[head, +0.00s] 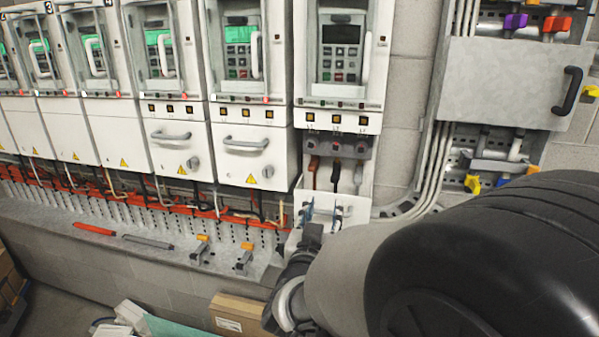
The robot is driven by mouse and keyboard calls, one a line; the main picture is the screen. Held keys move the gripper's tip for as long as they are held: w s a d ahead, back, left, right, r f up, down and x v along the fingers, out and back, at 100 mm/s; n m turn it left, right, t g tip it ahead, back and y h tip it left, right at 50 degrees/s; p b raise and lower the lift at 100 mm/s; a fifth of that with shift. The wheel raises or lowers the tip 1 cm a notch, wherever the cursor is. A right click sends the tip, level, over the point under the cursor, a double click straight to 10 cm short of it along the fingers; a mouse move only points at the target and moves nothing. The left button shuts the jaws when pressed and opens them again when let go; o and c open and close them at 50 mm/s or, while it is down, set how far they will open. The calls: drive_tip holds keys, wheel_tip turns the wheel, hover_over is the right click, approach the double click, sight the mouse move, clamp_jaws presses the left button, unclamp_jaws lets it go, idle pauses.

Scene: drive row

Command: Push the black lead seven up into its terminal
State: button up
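The black lead (336,175) hangs at the middle of three terminals under the rightmost drive (341,62). Its upper end is just below the grey terminal block (337,146); I cannot tell whether it is seated. A red-brown lead (314,172) hangs to its left and a grey lead (358,176) to its right.
A row of other drives (160,45) runs left, with red trunking (150,205) and a grey ledge (60,222) below. A grey metal box (500,83) and conduits (430,165) are right. My arm covers the lower right. A cardboard box (238,316) lies below.

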sight(334, 180)
drive_tip(key=x, duration=1.1)
drive_tip(key=b+x, duration=0.1)
drive_tip(key=x, duration=0.5)
drive_tip(key=shift+w+d+r, duration=0.1)
drive_tip(key=shift+d+r, duration=0.1)
drive_tip(key=shift+d, duration=0.2)
clamp_jaws()
